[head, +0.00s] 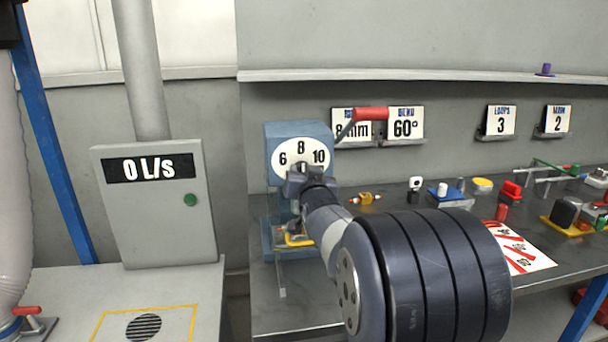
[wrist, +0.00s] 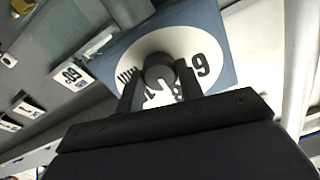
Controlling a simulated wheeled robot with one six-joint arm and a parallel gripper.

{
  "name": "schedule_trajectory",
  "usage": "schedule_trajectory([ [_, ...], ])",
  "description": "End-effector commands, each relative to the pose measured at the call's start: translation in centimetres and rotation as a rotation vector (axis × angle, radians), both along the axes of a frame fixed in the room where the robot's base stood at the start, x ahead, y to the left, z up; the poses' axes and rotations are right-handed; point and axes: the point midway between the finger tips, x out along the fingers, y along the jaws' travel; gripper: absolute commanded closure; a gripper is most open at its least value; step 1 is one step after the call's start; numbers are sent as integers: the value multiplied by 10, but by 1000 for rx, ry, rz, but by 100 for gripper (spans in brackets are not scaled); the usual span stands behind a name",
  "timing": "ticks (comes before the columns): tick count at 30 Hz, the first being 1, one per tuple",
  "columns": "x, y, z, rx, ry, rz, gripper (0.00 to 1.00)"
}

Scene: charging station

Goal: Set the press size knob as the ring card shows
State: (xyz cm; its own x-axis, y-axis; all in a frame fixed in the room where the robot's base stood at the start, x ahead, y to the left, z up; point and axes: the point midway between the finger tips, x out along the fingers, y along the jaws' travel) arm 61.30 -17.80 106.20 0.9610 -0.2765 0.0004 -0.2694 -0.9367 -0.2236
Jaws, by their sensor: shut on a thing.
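The blue press (head: 283,136) stands at the left end of the bench. Its white oval dial (head: 283,153) reads 6, 8 and 10. The size knob (wrist: 158,68) is a grey round knob at the middle of the dial in the wrist view. My gripper (head: 298,178) is at the dial and hides the knob in the head view. In the wrist view my gripper (wrist: 159,82) has one finger on each side of the knob, shut on it. I cannot tell which number the knob points to. The ring card (head: 350,141) reads 8 mm, its heading partly covered.
A red-handled lever (head: 370,114) sticks out to the right of the press, in front of the ring card. A BEND 60° card (head: 405,122) stands beside it. Several small parts lie on the dark bench (head: 385,225). A grey 0 L/s box (head: 160,225) stands left.

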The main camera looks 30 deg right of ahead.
Motion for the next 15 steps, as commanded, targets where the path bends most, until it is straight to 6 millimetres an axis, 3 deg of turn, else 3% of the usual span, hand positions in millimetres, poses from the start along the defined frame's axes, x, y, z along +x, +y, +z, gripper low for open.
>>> schedule_trajectory([
  [8,0,0,-1,1,3,0,87],
  [9,0,0,-1,0,2,-1,63],
  [15,0,0,-1,0,2,0,47],
])
